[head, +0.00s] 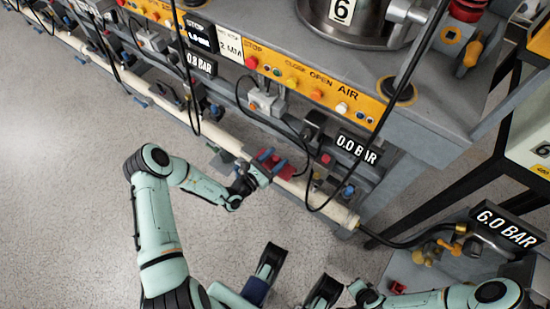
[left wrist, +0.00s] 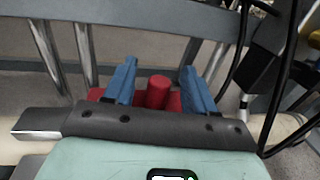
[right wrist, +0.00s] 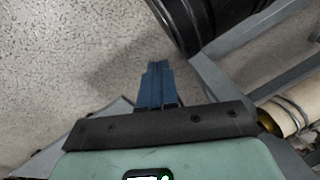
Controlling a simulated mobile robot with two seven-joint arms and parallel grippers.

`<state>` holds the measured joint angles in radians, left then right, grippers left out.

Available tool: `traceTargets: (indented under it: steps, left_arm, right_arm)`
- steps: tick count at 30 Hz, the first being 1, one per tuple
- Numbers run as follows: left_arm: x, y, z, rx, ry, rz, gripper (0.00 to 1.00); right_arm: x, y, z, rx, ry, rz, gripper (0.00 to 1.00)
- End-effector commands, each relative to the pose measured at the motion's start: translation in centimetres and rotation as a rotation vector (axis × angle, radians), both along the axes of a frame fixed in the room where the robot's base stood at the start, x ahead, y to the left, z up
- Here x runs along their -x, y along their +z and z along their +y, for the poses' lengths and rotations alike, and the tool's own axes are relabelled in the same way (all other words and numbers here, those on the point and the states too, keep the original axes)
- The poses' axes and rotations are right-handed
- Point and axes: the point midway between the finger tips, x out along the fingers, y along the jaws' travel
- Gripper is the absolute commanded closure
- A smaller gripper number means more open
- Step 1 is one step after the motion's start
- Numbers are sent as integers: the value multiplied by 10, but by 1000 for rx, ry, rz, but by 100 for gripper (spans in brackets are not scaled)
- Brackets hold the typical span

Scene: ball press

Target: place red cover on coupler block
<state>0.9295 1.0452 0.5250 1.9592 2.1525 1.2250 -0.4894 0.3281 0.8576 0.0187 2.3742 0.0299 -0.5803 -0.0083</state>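The red cover (head: 286,172) is at the pipe below the bench front, at the end of my left arm. In the left wrist view its red round knob (left wrist: 158,91) stands between the two blue fingers of my left gripper (left wrist: 158,82), with a small gap on each side. A flat red part shows behind the knob. The left gripper is open around the knob. It also shows in the head view (head: 272,162). I cannot make out a coupler block for certain; the gripper and cover may hide it. My right gripper (right wrist: 155,82) has its blue fingers together, with nothing visible between them.
The pale pipe (head: 322,205) runs along the bench front. A black hose (head: 310,180) hangs close to the right of the left gripper. The bench's button panel (head: 320,92) is above. A 6.0 BAR unit (head: 505,228) stands at right. The floor at left is clear.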

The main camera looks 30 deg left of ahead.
Motion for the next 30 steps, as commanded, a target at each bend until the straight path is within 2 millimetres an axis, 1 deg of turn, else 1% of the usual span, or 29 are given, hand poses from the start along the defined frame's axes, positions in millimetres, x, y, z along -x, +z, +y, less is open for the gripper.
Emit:
traceTargets:
  steps: [8,11,12,14,17,21,24,27,30]
  left_arm:
    - [0,2,0,0,0,0,45]
    - [0,10,0,0,0,-1,45]
    - [0,16,0,-1,0,-2,45]
    - [13,13,4,-1,2,4,45]
    - [34,14,9,1,3,3,45]
    - [66,14,16,1,3,3,45]
    - [85,13,21,1,3,3,45]
    - [100,13,25,0,3,3,45]
    - [110,13,27,1,2,0,45]
  right_arm:
    - [0,1,0,0,0,-1,100]
    - [-3,4,1,0,1,-11,100]
    - [-5,6,1,0,1,-18,100]
    - [-8,12,2,-1,3,-29,100]
    - [-14,22,4,-1,6,-53,100]
    - [0,28,11,-19,19,-15,100]
    - [5,32,14,-26,25,-1,100]
    - [10,35,16,-33,30,12,100]
    - [13,36,18,-37,33,21,100]
